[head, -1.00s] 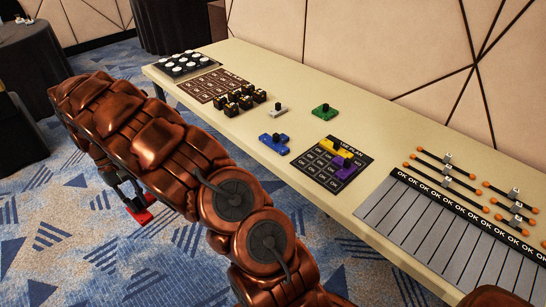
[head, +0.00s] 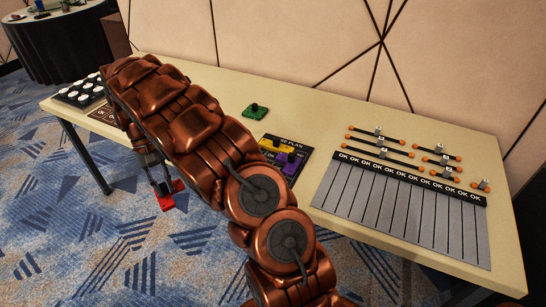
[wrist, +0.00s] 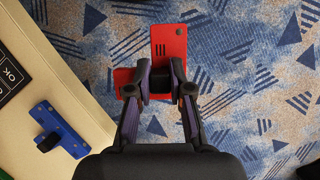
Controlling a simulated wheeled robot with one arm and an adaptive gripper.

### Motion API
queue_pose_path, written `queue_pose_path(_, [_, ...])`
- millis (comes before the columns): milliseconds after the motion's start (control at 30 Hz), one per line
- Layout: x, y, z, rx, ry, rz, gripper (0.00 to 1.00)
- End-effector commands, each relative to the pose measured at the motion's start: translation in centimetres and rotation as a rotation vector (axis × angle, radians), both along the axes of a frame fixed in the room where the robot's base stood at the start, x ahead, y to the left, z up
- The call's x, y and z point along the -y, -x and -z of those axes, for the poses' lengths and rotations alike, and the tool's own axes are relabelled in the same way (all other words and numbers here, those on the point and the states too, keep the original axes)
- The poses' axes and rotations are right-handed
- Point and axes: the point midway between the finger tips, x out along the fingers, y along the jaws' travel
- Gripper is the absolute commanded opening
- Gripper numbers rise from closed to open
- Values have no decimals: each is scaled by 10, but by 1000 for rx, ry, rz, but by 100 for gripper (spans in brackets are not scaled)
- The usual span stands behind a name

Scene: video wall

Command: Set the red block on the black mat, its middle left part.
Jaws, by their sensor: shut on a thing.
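The red block (head: 165,203) hangs in my gripper (head: 162,187), off the table's front edge and above the carpet. In the wrist view my gripper (wrist: 157,82) is shut on the red block (wrist: 168,45), which shows a longer part and a shorter part to the left. The black mat (head: 290,142) lies on the table, with a yellow block (head: 270,146) and a purple block (head: 291,167) on it. My arm hides the mat's left and lower parts in the head view. A corner of the mat shows in the wrist view (wrist: 8,80).
A blue block (wrist: 60,130) lies on the table near its edge in the wrist view. A green block (head: 255,111) stands behind the mat. A striped grey board (head: 400,215) and orange-tipped rods (head: 375,142) are to the right. White discs (head: 80,92) are far left.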

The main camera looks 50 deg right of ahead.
Motion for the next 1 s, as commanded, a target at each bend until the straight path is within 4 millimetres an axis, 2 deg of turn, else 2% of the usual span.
queue_pose_path(33, [15, 2, -2, 2, -2, 109, 0])
queue_pose_path(200, [68, 17, -11, -3, -4, 590, 0])
queue_pose_path(433, [125, 44, -23, 0, -6, 1228, 0])
queue_pose_path(700, [167, 80, -31, 0, -4, 1840, 0])
queue_pose_path(1000, [193, 116, -36, 2, -3, 2394, 0])
